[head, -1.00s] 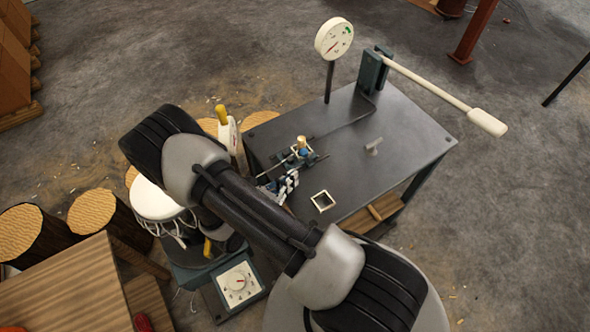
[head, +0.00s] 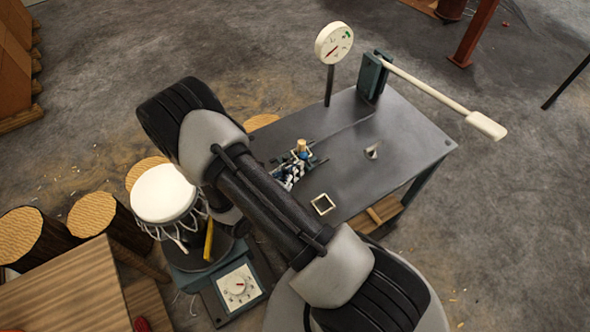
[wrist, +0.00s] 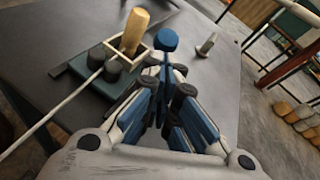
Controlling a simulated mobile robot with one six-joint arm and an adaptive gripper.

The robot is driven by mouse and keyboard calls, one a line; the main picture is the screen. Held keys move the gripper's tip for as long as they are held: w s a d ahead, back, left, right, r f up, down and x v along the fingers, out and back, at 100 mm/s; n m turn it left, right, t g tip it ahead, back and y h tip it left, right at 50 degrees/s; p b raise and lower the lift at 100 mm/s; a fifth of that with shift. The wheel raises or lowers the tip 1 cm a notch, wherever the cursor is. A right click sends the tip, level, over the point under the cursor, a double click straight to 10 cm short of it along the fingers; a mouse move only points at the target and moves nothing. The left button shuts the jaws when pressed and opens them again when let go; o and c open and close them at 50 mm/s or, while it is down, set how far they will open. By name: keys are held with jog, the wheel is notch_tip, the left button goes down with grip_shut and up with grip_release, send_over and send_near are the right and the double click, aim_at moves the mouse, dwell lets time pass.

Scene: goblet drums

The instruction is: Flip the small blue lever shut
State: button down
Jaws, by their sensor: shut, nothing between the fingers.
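A small blue round knob (wrist: 167,40), which looks like the lever's end, shows just beyond my fingertips in the wrist view. It stands beside a dark fixture (wrist: 88,68) with a wooden peg (wrist: 133,30) and a cream square collar. In the head view the wooden peg (head: 301,146) rises from the dark table (head: 400,135), and the blue part is hard to make out. My gripper (wrist: 163,72) is shut and empty, close to the knob; I cannot tell whether they touch. In the head view my gripper (head: 290,175) is low over the table beside the fixture.
A cream square frame (head: 322,204) and a small grey post (head: 373,149) are on the table. A long white-handled lever (head: 440,97) and a dial gauge (head: 333,42) stand at the back. A white-topped drum (head: 163,193) is at left.

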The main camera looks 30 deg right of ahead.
jog(key=shift+d+r+y+p, duration=0.2)
jog(key=shift+r+y+p, duration=0.1)
jog(key=shift+y+p, duration=0.15)
jog(key=shift+d+r+g+y+p, duration=0.3)
jog(key=shift+d+r+y+p, duration=0.3)
jog(key=shift+p, duration=0.4)
jog(key=shift+d+r+m+y, duration=0.3)
jog(key=shift+d+y, duration=0.35)
jog(key=shift+d, duration=0.15)
jog(key=shift+d+r+m+y, duration=0.25)
jog(key=shift+d+y, duration=0.35)
jog(key=shift+d, duration=0.2)
jog(key=shift+w, duration=0.1)
